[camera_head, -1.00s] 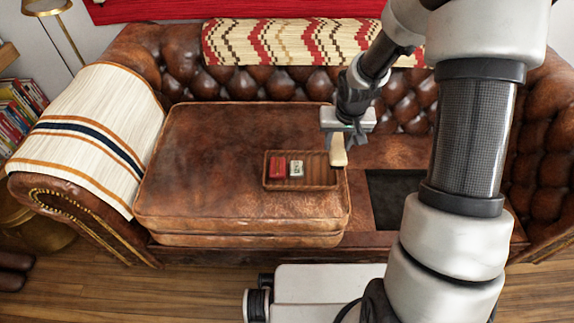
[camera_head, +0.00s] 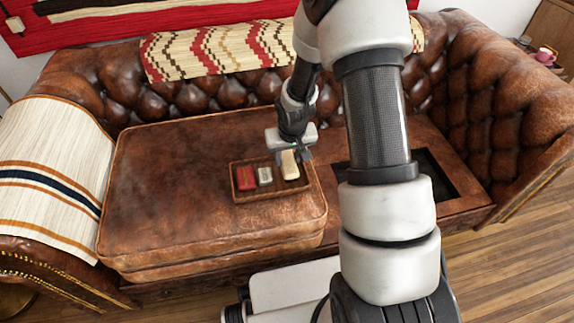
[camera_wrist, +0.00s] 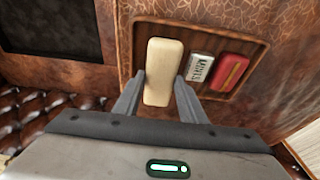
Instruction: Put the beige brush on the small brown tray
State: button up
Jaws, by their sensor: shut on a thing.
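The beige brush (camera_head: 289,166) is held between the fingers of my gripper (camera_head: 291,153). In the wrist view the brush (camera_wrist: 162,72) stands out lengthwise between the two fingertips (camera_wrist: 160,84). The small brown tray (camera_head: 270,195) lies on the leather cushion. The brush is over the right part of the tray in the head view; whether it touches the tray floor I cannot tell. The wrist view shows the tray (camera_wrist: 186,32) under and around the brush, which overlaps the tray's edge region. My gripper is shut on the brush.
A red box (camera_head: 246,179) and a small white mints tin (camera_head: 265,176) sit in the tray's left part. The tray rests on a brown sofa cushion (camera_head: 165,190). A dark rectangular opening (camera_head: 433,172) is in the sofa seat at right. A striped blanket (camera_head: 45,180) covers the left armrest.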

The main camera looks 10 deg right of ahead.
aim_at(288, 162)
jog(key=shift+f+b, duration=0.3)
jog(key=shift+f, duration=1.1)
jog(key=shift+f, duration=0.15)
jog(key=o, duration=1)
jog(key=shift+c, duration=0.2)
